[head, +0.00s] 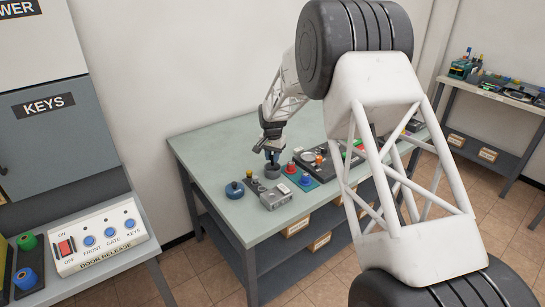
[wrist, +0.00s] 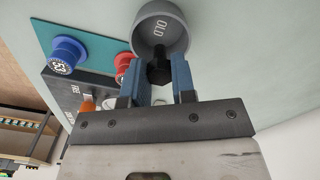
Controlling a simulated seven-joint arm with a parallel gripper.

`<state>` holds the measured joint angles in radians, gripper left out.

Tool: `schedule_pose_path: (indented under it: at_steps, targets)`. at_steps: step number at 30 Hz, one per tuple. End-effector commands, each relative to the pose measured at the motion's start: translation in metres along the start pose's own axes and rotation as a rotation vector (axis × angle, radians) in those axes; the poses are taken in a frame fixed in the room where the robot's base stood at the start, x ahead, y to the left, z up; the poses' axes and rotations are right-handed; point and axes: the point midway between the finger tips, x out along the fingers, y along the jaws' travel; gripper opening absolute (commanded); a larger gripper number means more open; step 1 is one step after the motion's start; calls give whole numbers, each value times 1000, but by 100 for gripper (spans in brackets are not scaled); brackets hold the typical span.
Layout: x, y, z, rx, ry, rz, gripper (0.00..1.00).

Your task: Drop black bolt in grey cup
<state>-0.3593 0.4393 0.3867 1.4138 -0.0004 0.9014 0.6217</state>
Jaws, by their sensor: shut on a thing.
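My gripper (wrist: 158,80) is shut on the black bolt (wrist: 159,70), which sits between the blue fingertips in the wrist view. The grey cup (wrist: 176,22), marked "OLD", is just beyond the fingertips. The bolt's far end overlaps the cup's opening in the picture; I cannot tell how deep it is. In the head view my gripper (head: 272,155) is over the table, right above the grey cup (head: 272,170). The bolt is too small to make out there.
A black panel (head: 318,162) lies behind. The table's left part is clear.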

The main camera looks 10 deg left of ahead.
Motion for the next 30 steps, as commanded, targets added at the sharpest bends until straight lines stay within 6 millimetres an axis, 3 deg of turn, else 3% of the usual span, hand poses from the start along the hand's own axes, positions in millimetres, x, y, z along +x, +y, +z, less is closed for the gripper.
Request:
schedule_pose_path:
  at_steps: [30]
  targets:
    - [18, 0, 0, 0, 0, 0, 1]
